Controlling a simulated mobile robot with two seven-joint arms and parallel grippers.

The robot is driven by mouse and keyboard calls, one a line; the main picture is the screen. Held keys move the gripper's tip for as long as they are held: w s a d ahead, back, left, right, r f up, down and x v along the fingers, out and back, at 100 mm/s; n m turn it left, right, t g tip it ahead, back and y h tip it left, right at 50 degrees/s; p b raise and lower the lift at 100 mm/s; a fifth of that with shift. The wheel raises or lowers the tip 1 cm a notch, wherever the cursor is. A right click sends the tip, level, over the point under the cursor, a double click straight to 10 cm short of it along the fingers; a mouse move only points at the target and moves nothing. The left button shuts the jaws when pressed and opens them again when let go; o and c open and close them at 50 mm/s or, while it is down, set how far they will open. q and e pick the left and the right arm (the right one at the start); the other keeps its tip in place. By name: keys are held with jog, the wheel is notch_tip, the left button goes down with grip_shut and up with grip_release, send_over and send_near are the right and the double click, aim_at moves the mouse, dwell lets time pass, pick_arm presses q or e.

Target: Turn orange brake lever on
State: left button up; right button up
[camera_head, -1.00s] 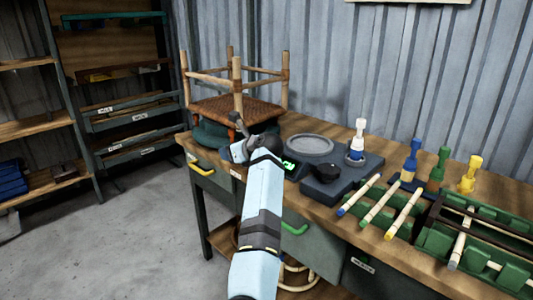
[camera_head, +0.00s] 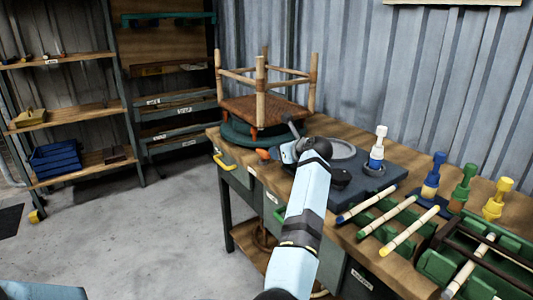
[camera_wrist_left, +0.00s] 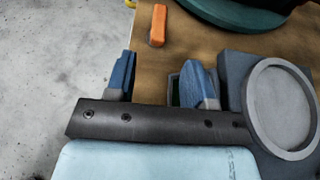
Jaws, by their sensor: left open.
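The orange brake lever (camera_head: 263,154) lies at the table edge beside the green turntable (camera_head: 240,137), which carries an upturned stool frame (camera_head: 268,105). In the left wrist view the lever (camera_wrist_left: 157,25) is a short orange bar on the wood, ahead of my fingers and apart from them. My left gripper (camera_head: 284,151) is low over the table, just right of the lever in the head view. In the wrist view its blue fingers (camera_wrist_left: 161,78) are spread with nothing between them. My right gripper is not in view.
A dark scale with a round grey plate (camera_wrist_left: 285,105) is close to the right of my left gripper. Bottles, rattan sticks (camera_head: 387,217) and a green jig (camera_head: 440,265) fill the right of the workbench. Shelves stand at the left; the floor (camera_head: 150,230) between is clear.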

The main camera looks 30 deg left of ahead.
aim_at(263, 151)
pick_arm(q)
jog(key=b+x, duration=0.2)
jog(key=x, duration=0.8)
jog(key=shift+w+a+f, duration=0.15)
jog(key=shift+w+a, duration=0.1)
jog(key=shift+a, duration=0.15)
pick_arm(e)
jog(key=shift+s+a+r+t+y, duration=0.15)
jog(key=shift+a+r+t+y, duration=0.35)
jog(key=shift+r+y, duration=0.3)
pick_arm(q)
grip_shut()
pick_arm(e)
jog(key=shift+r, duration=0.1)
